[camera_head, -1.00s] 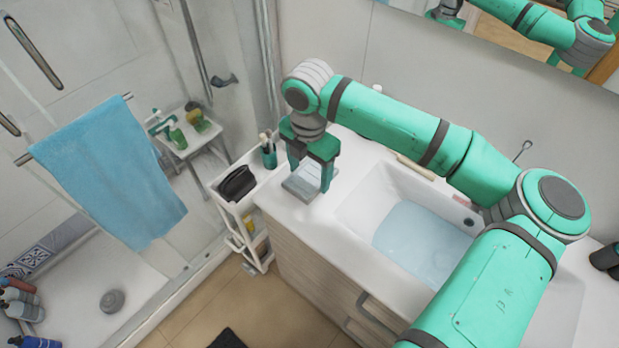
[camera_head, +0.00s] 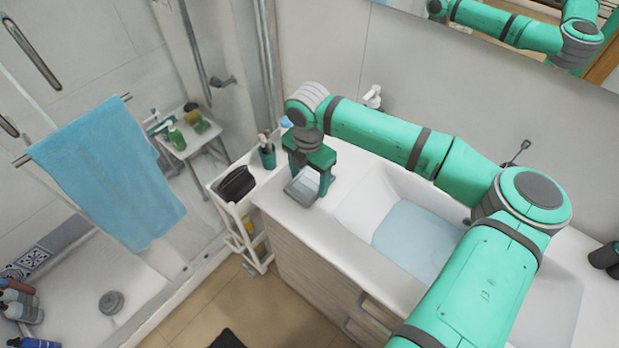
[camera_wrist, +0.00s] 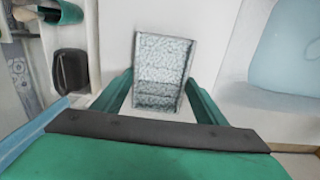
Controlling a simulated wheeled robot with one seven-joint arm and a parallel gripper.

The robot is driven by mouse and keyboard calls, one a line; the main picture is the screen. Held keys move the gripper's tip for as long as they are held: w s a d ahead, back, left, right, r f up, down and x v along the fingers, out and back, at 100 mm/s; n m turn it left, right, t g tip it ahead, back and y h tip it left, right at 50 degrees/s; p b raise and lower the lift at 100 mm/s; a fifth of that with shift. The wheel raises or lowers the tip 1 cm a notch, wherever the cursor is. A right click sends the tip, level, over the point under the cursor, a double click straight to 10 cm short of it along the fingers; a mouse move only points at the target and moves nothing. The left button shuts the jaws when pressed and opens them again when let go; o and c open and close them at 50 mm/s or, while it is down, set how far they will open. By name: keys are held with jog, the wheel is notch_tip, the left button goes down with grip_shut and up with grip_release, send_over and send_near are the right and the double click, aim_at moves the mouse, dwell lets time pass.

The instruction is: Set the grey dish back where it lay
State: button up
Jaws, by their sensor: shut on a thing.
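The grey dish (camera_head: 303,187) is a small rectangular tray with a speckled inner face. It is between the fingers of my gripper (camera_head: 309,178), over the left end of the white washbasin counter (camera_head: 345,160). In the wrist view the dish (camera_wrist: 163,62) sits between the two green fingers of my gripper (camera_wrist: 160,92), which is shut on it. The dish looks tilted in the head view. I cannot tell whether its lower edge touches the counter.
A white cart (camera_head: 243,212) stands left of the counter, with a black container (camera_head: 237,184) and a green cup of brushes (camera_head: 267,154) on top. The basin (camera_head: 405,240) lies to the right. Some bare counter surrounds the dish.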

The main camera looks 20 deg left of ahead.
aim_at(309, 186)
jog(key=shift+f, duration=0.15)
jog(key=o, duration=1.4)
jog(key=r, duration=1.2)
jog(key=shift+s+r, duration=0.2)
jog(key=shift+r, duration=0.05)
jog(key=shift+d, duration=0.1)
